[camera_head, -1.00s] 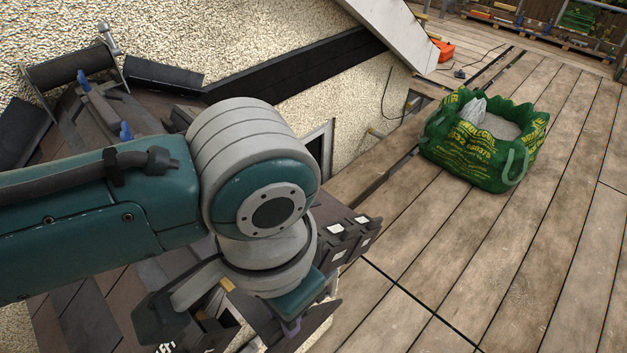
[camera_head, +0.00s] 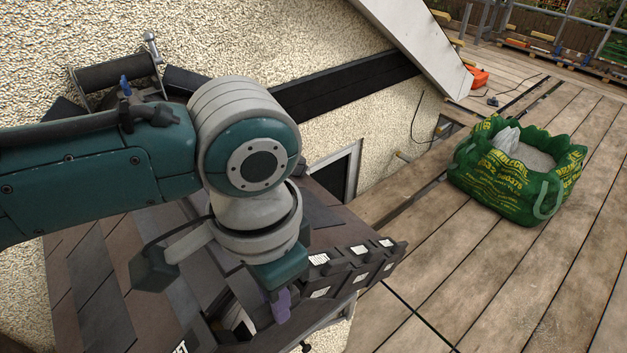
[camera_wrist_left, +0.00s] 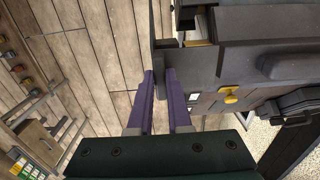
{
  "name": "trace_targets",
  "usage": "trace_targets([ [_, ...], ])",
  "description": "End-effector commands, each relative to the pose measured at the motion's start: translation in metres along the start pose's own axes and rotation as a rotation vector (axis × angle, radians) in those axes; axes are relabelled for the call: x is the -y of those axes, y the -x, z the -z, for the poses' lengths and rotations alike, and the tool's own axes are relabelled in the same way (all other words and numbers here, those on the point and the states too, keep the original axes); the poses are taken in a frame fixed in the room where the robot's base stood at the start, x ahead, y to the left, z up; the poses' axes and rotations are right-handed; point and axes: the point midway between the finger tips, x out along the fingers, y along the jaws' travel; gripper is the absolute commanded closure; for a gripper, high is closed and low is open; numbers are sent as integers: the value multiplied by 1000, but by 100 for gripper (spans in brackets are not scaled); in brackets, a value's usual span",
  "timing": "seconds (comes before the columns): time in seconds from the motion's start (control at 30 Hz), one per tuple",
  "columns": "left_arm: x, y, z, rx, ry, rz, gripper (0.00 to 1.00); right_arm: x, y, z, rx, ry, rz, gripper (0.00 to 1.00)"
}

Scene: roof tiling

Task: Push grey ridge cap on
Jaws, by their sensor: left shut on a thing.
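My left gripper shows in the head view by a purple finger (camera_head: 281,305) at the bottom middle, below the grey and teal wrist. In the left wrist view both purple fingers (camera_wrist_left: 160,88) are closed on the edge of a thin dark grey piece (camera_wrist_left: 158,45), which looks like the grey ridge cap. The held piece reaches up between the fingers and lies close beside dark roof parts on the right. My wrist mostly hides it in the head view, so I cannot tell whether it is seated. My right gripper is out of view.
Brown and grey roof tiles (camera_head: 98,275) lie under my arm. Dark blocks with white labels (camera_head: 350,268) line the roof's right edge. A green bulk bag (camera_head: 515,185) stands on the wooden deck (camera_head: 470,270). The pebbled wall (camera_head: 250,45) rises behind.

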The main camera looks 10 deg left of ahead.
Motion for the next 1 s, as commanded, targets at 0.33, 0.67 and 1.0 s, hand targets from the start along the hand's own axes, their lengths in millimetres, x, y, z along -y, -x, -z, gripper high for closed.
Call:
trace_targets([
  [0.33, 0, 0, 0, 0, 0, 0, 100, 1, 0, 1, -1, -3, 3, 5],
  [0.67, 6, 0, 0, -1, 0, 0, 100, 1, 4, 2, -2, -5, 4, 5],
  [1.0, 6, 0, 0, -1, 0, 0, 100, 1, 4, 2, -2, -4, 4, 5],
])
